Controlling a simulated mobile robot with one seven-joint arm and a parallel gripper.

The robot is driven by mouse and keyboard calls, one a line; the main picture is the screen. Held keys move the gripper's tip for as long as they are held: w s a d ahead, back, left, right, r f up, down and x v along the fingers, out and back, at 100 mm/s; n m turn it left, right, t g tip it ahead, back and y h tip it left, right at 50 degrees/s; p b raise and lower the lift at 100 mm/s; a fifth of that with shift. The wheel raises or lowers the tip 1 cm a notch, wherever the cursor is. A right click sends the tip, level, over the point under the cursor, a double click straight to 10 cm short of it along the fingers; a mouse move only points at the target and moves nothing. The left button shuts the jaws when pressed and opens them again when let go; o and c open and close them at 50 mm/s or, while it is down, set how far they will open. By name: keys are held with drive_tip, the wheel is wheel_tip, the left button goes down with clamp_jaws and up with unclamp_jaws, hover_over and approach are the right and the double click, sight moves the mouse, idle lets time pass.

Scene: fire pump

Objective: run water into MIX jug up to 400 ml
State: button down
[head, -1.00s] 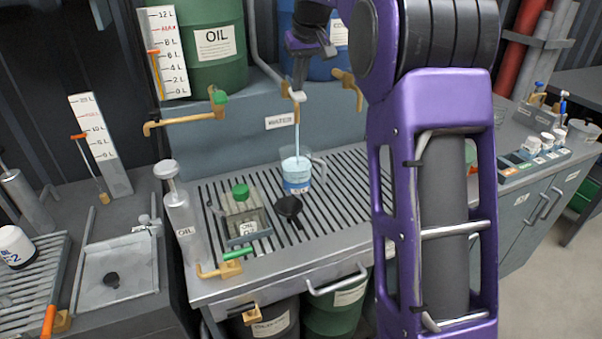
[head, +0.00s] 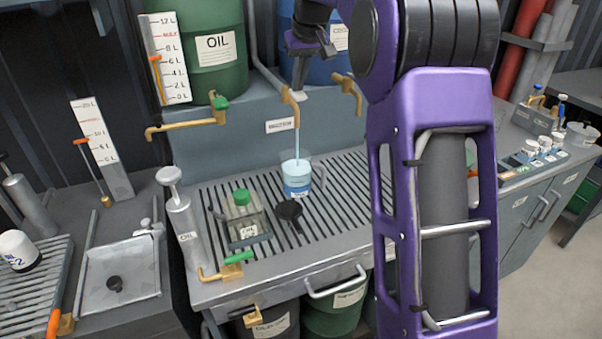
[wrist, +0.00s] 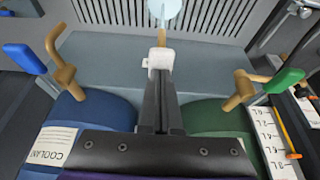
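The jug (head: 297,181), clear with a blue-and-white label, stands upright on the slatted drain tray under the middle tap (head: 290,100). A thin pale stream (head: 297,143) runs from that tap into it. Pale blue liquid shows inside; its marks and the label's words are too small to read. In the wrist view the jug's round top (wrist: 166,8) is cut off by the upper edge. My gripper (wrist: 160,80) has its fingers together, with their tips at the tap's white handle (wrist: 160,58). I cannot tell whether they grip it or only touch it.
An oil tap with a green handle (head: 219,102) is left of the middle tap, and a coolant tap with a blue handle (wrist: 24,58) is on its other side.

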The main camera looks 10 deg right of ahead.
wheel_tip(320, 180, up, 4)
drive_tip(key=shift+f+p, duration=0.15)
drive_tip(key=shift+p, duration=0.9)
drive_tip(key=shift+f, duration=0.1)
drive_tip(key=v, duration=0.2)
drive_tip(key=s+v, duration=0.1)
drive_tip(key=v, duration=0.1)
drive_tip(key=shift+s+d, duration=0.15)
